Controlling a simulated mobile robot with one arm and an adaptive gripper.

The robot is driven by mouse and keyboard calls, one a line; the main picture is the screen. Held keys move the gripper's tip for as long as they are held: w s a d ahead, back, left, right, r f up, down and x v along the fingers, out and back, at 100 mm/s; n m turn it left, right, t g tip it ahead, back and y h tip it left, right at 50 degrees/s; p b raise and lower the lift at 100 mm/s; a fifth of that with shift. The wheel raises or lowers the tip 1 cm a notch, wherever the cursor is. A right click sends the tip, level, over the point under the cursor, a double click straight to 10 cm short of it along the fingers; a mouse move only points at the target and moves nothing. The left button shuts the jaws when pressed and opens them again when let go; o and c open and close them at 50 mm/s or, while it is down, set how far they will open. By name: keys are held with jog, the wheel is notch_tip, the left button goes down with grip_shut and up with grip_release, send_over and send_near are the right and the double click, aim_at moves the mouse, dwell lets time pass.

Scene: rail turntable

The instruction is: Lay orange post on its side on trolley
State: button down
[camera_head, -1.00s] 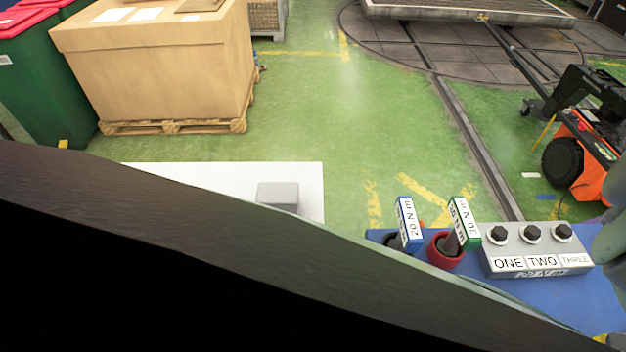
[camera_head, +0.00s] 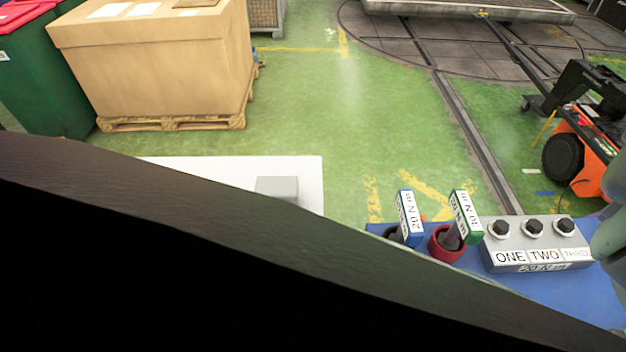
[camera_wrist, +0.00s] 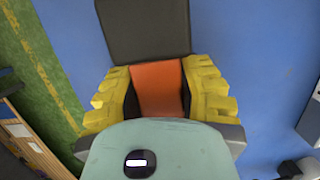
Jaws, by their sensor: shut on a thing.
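The orange post (camera_wrist: 157,88) shows in the wrist view as an orange block between the yellow fingers of my gripper (camera_wrist: 160,95). My gripper is shut on it. A dark grey square piece (camera_wrist: 145,28) lies directly beyond the orange part; I cannot tell whether it belongs to the post. The blue top of the trolley (camera_wrist: 255,60) fills most of the background below. In the head view the trolley (camera_head: 590,292) is at the lower right, and neither the gripper nor the held post can be made out there.
On the trolley stand a grey box (camera_head: 535,236) with several black knobs, a red holder (camera_head: 445,246) with a green-tagged tool, and a blue-tagged tool (camera_head: 410,217). A white surface (camera_head: 230,171) bears a grey block (camera_head: 277,187). A large dark shape covers the lower left.

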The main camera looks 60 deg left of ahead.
jog(key=shift+f, duration=0.2)
jog(key=c, duration=0.6)
grip_release()
jog(key=v, duration=1)
jog(key=shift+w+r, duration=0.2)
jog(key=shift+r, duration=0.05)
jog(key=shift+d+r, duration=0.15)
jog(key=shift+r, duration=0.6)
